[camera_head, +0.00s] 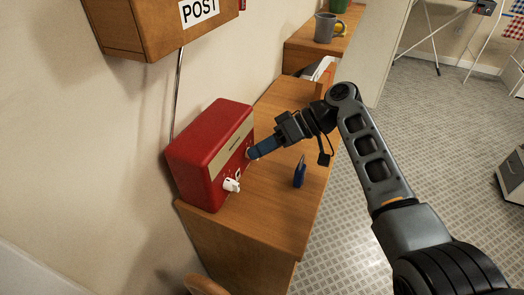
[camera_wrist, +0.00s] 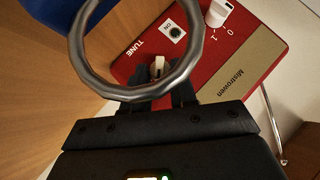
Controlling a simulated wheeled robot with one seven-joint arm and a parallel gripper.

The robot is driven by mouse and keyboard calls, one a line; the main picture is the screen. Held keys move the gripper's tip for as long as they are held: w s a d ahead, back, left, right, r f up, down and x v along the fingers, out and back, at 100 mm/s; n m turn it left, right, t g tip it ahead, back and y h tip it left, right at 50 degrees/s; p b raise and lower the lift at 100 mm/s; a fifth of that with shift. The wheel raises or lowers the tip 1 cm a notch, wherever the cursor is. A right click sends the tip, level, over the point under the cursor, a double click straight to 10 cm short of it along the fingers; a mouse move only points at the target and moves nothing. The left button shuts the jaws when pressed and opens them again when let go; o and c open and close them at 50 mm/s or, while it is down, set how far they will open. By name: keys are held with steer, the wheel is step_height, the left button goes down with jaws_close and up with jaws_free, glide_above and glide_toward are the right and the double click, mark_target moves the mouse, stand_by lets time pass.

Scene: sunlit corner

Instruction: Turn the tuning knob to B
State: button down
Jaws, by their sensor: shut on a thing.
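A red radio-like box (camera_head: 205,150) with a cream front strip stands on the wooden desk against the wall. In the wrist view its red face (camera_wrist: 135,65) carries the word TUNE and a cream tuning knob (camera_wrist: 158,64). My gripper (camera_head: 254,152) reaches the right part of the face from the right. In the wrist view my gripper (camera_wrist: 159,78) is shut on the tuning knob. The fingers and a grey ring hide part of the face around it. No letter B is readable, so I cannot tell the knob's setting.
A small blue object (camera_head: 299,174) stands on the desk (camera_head: 262,210) below my arm. A POST box (camera_head: 160,25) hangs above.

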stand_by(0.4)
steer(key=c, duration=0.9)
jaws_free()
steer(key=shift+b+v, duration=0.55)
steer(key=shift+v, duration=3.3)
